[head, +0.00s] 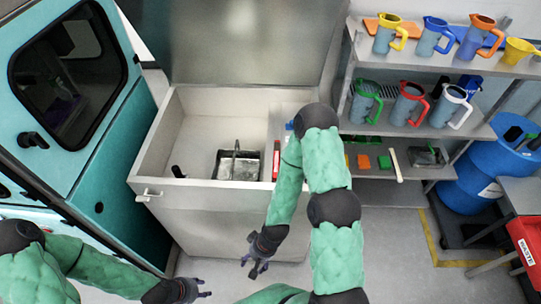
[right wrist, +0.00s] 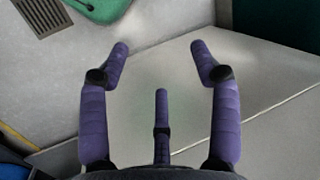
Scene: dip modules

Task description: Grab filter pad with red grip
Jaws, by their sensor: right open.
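No filter pad with a red grip can be made out for certain. Small flat blocks, an orange-red one (head: 363,162) and a green one (head: 384,162), lie on the low shelf right of my right arm. A narrow red piece (head: 276,168) shows inside the open chest beside my right forearm. My right gripper (head: 257,262) hangs in front of the chest, below its rim and apart from the blocks. In the right wrist view its fingers (right wrist: 162,85) are spread and empty. My left gripper (head: 197,290) is low at the bottom left; its finger opening is unclear.
The open chest (head: 150,165) holds a metal basket (head: 238,168). Shelves (head: 440,128) at right carry several coloured jugs. A blue drum (head: 480,180) stands further right, and a teal machine (head: 105,185) at left. Floor (head: 390,270) is clear at lower right.

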